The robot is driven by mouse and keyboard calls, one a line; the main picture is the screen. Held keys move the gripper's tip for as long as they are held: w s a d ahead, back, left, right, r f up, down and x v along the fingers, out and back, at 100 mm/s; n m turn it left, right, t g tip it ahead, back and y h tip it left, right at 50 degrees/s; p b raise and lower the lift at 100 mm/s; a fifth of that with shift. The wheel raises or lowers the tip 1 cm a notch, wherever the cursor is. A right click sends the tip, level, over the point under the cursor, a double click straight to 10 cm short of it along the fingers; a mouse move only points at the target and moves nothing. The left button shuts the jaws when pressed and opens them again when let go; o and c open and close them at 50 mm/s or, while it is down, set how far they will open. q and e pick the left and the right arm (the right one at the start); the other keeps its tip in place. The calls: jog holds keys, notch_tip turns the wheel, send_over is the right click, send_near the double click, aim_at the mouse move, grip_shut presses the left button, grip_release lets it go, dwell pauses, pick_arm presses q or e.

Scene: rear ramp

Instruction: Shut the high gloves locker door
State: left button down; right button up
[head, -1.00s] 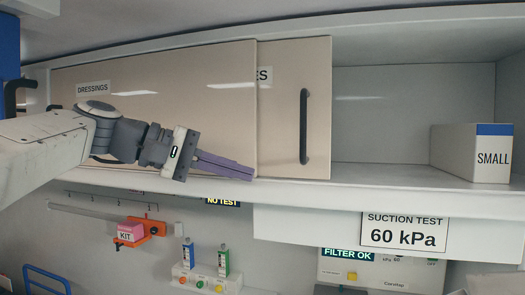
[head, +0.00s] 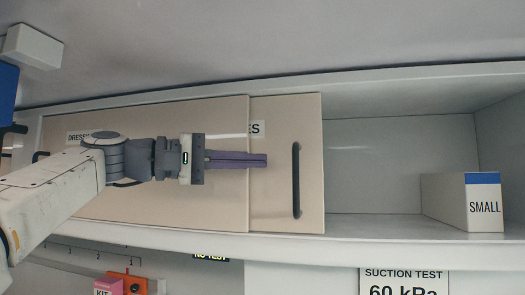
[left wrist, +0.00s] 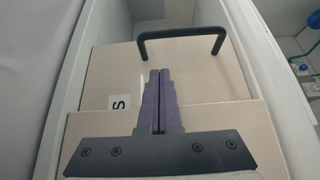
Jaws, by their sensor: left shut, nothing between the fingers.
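The gloves locker door is a beige sliding panel (head: 275,205). Only the letters "ES" of its label show, and its left part is behind the beige "DRESSINGS" door (head: 215,205). Its black upright bar handle (head: 296,180) is near its right edge and also shows in the left wrist view (left wrist: 181,36). The locker is open to the right of the gloves door. My left gripper (head: 265,160) is shut and empty, its purple fingers pointing right in front of the gloves door, short of the handle. I cannot tell whether they touch the panel. My right gripper is not in view.
A white box marked "SMALL" (head: 484,204) with a blue top band stands at the right in the open locker bay (head: 375,165). The locker's bottom ledge (head: 400,228) runs below. A "SUCTION TEST" sign (head: 405,280) hangs underneath.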

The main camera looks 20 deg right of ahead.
pick_arm(q)
jog(key=shift+s+d, duration=1.35)
jog(key=shift+s, duration=0.05)
